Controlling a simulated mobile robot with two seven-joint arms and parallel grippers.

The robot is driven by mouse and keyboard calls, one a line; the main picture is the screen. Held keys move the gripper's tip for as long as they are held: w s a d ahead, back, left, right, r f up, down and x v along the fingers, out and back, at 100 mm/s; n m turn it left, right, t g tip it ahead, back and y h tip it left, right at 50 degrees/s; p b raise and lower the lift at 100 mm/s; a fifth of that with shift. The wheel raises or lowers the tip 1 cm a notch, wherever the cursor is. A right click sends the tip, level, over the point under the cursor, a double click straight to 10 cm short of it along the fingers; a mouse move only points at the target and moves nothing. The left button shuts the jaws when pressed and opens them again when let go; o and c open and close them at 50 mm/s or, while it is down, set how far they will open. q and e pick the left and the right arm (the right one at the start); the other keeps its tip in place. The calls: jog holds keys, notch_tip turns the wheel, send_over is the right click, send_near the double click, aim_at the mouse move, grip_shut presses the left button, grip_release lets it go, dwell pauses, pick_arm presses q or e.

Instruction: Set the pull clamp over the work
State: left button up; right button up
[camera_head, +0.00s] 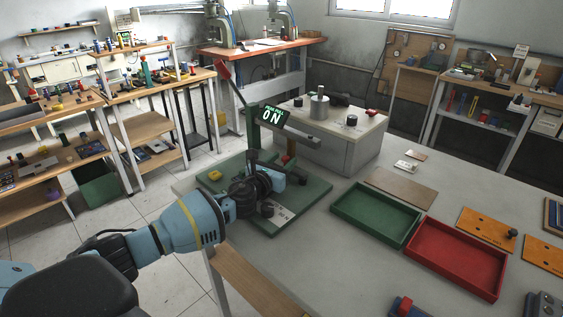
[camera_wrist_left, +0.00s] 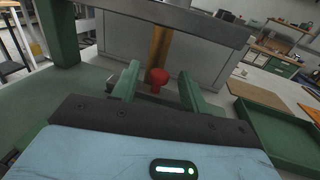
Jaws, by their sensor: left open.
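A green fixture base (camera_head: 305,192) stands on the grey table, with a green upright and a long lever with a red handle (camera_head: 222,70) slanting up to the left. I cannot tell for sure which part is the pull clamp. My left gripper (camera_head: 268,184) is low over the base, near the upright. In the left wrist view, its two green fingers (camera_wrist_left: 160,84) are apart, with a small red knob (camera_wrist_left: 157,77) between or just beyond the tips. I cannot tell whether they touch it. A grey bar (camera_wrist_left: 190,20) crosses above, in front of a brass-coloured post (camera_wrist_left: 160,48). My right gripper is out of view.
A grey box (camera_head: 340,152) with knobs stands behind. A green tray (camera_head: 377,212) and a red tray (camera_head: 455,258) lie to the right, with orange plates (camera_head: 487,229) beyond.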

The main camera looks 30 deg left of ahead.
pick_arm(q)
jog(key=shift+s, duration=0.1)
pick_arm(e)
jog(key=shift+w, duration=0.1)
pick_arm(q)
jog(key=s, duration=0.6)
jog(key=shift+p, duration=0.4)
jog(key=shift+s+d, duration=0.1)
jog(key=shift+s, duration=0.75)
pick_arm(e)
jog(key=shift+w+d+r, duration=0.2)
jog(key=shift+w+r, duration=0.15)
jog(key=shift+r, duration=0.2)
